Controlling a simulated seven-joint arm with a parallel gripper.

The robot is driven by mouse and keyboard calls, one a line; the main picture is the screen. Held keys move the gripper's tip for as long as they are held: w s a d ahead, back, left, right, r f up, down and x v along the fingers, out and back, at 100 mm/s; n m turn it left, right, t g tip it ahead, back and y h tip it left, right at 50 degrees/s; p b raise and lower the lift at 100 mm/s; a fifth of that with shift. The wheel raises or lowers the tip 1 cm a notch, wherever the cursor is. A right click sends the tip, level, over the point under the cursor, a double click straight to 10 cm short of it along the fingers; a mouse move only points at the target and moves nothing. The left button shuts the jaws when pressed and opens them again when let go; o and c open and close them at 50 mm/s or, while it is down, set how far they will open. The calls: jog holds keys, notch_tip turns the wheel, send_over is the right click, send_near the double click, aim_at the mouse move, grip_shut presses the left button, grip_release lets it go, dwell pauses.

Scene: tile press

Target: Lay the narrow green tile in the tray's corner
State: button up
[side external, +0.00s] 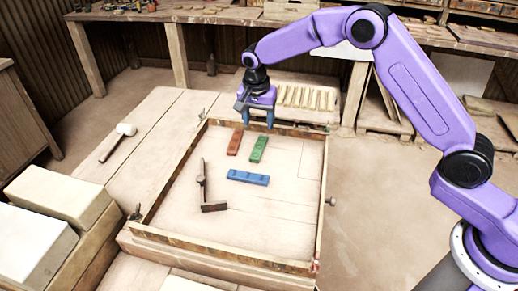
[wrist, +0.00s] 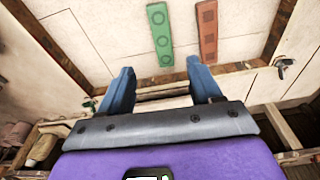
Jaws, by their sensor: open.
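My gripper (side external: 258,122) is open and empty near the tray's far edge, above tile level. In the wrist view the gap between its fingertips (wrist: 160,66) lines up with the near end of the green tile, which is apart from the fingers.
A dark L-shaped piece (side external: 203,186) lies in the tray, left of the blue tile. Thin lines mark the tray floor at right. A mallet (side external: 119,140) lies on the table at left. Pale blocks (side external: 60,197) stand at lower left. The tray's front right is clear.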

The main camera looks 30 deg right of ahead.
send_over(259, 147)
jog(key=s, duration=0.1)
jog(key=f, duration=0.5)
jog(key=shift+s+a+f, duration=0.1)
jog(key=shift+a+f, duration=0.25)
jog(key=shift+w+d+f, duration=0.1)
jog(key=shift+w+f, duration=0.05)
jog(key=shift+f, duration=0.7)
jog(key=shift+w+d+f, duration=0.1)
jog(key=shift+w+f, duration=0.1)
jog(key=shift+f, duration=0.7)
jog(key=shift+w+d+f, duration=0.1)
jog(key=shift+w+f, duration=0.05)
jog(key=shift+f, duration=0.7)
grip_shut()
